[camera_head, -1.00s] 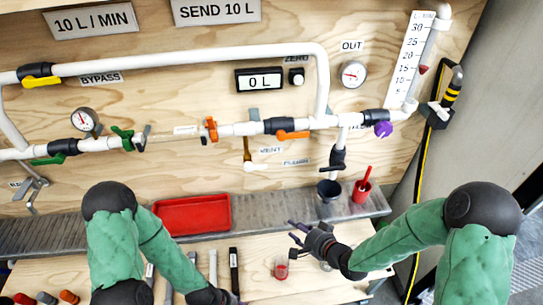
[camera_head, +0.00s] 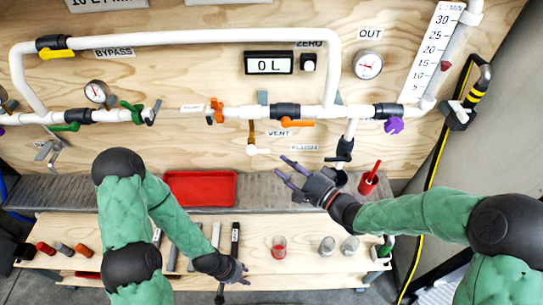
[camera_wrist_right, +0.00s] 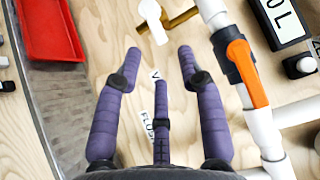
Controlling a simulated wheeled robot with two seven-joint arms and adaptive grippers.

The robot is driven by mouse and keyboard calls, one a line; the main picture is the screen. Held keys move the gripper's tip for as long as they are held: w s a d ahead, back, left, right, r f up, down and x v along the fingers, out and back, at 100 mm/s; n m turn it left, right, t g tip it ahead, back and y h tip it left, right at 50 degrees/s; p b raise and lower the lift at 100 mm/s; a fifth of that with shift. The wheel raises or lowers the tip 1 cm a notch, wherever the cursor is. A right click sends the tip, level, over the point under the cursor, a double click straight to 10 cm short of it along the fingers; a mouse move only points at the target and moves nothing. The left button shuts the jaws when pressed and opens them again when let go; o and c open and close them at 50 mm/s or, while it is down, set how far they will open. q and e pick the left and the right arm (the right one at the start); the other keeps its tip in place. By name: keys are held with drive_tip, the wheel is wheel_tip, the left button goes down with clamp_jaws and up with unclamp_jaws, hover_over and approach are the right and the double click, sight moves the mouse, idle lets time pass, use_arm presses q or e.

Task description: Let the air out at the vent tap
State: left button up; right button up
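The vent tap is a short brass pipe (camera_head: 251,135) dropping from the white main line, with a white end piece or handle (camera_head: 259,151) pointing right, beside the VENT label. In the right wrist view the white piece (camera_wrist_right: 153,20) and brass pipe (camera_wrist_right: 183,18) are at the top, just beyond the fingertips. My right gripper (camera_head: 286,170) is open and empty, its purple fingers spread, below and right of the tap and apart from it. It also shows in the right wrist view (camera_wrist_right: 160,65). My left gripper (camera_head: 240,272) hangs low over the bench; its fingers are unclear.
An orange-handled valve (camera_head: 297,123) sits on the main line near the tap. A red tray (camera_head: 200,188) lies on the grey ledge. Jars and tools are on the lower bench.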

sight(268, 153)
drive_tip(key=b+x, duration=0.1)
drive_tip(key=x, duration=0.5)
drive_tip(key=shift+w+a, duration=0.2)
